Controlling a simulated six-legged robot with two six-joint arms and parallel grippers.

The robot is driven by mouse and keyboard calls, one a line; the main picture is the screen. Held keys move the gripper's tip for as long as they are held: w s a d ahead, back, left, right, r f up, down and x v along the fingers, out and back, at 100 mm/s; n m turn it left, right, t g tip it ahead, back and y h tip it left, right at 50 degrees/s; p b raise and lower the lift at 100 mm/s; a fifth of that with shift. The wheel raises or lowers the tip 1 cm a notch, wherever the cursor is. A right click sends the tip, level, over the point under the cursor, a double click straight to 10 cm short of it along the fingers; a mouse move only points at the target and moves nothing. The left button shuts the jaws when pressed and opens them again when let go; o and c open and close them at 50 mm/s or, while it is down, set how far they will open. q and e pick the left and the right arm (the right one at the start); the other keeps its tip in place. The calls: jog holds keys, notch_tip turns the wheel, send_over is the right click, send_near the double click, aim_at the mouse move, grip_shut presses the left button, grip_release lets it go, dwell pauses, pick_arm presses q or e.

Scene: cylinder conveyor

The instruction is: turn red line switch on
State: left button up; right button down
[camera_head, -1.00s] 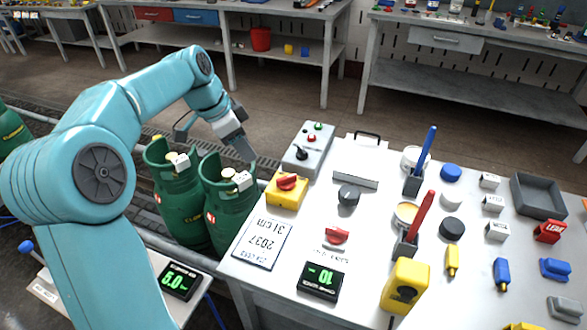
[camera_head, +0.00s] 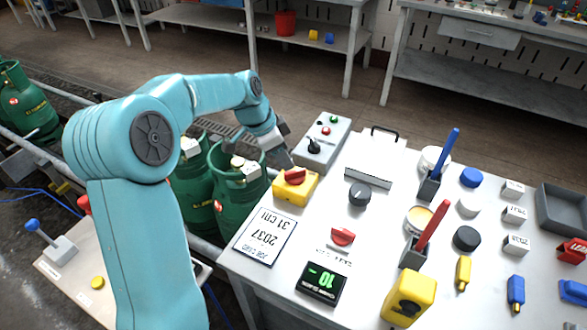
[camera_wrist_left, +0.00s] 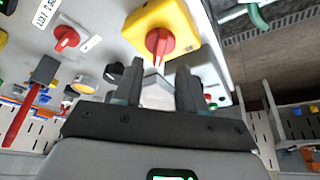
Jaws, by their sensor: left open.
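A yellow box (camera_head: 287,193) with a red rotary knob (camera_head: 295,175) on top stands at the bench's left edge. A second red knob (camera_head: 343,237) sits flat on the bench beside a small label that I cannot read. My left gripper (camera_head: 284,158) is open and empty, just behind and above the yellow box. In the left wrist view, the red knob (camera_wrist_left: 160,42) on the yellow box (camera_wrist_left: 178,18) lies just past my two fingertips (camera_wrist_left: 158,77), apart from them. The second red knob (camera_wrist_left: 66,37) is off to the left there. My right gripper is not in view.
A grey control box (camera_head: 321,146) with buttons stands close behind the yellow box. Green gas cylinders (camera_head: 233,210) stand left of the bench. A dark knob (camera_head: 360,194), pen holders and a display (camera_head: 321,283) occupy the bench top.

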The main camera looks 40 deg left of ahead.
aim_at(294, 171)
pick_arm(q)
jog(key=x, duration=0.6)
jog(key=shift+w+d+f, duration=0.15)
jog(key=shift+w+f, duration=0.05)
grip_shut()
